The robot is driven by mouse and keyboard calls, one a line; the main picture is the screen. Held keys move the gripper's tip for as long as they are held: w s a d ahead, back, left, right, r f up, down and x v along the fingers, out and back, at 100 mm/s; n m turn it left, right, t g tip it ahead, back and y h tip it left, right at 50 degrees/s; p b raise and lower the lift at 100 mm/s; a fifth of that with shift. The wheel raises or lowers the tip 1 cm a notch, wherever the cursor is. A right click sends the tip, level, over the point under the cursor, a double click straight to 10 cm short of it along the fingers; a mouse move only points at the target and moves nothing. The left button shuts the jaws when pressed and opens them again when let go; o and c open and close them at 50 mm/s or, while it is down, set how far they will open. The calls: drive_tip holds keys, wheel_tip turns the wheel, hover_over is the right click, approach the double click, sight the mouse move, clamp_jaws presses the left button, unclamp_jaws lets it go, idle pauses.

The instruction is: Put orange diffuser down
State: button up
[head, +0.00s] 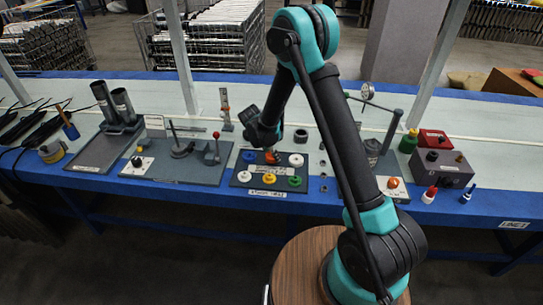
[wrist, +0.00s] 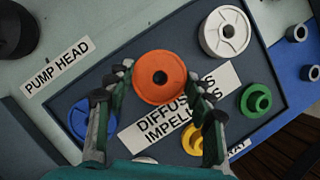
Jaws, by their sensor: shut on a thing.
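The orange diffuser (wrist: 159,77) is a round orange disc with a dark centre hole, held between the fingers of my gripper (wrist: 157,88) in the wrist view. It is over the dark tray (wrist: 272,122) labelled "DIFFUSERS IMPELLERS", covering part of the label. Whether it touches the tray I cannot tell. In the head view the orange diffuser (head: 271,157) shows small below my gripper (head: 266,147), at the tray's back row, between a blue part (head: 249,156) and a white one (head: 296,160).
In the wrist view, a white diffuser (wrist: 226,33) is at upper right, a green impeller (wrist: 256,100) at right, and a yellow one (wrist: 193,139) beside my right finger. The blue part is partly hidden behind my left finger. A "PUMP HEAD" label (wrist: 57,68) lies left of the tray.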

drive_tip(key=shift+f, duration=0.5)
drive_tip(key=shift+f, duration=0.15)
drive_tip(key=o, duration=1.4)
drive_tip(key=shift+o, duration=0.2)
drive_tip(key=v, duration=1.2)
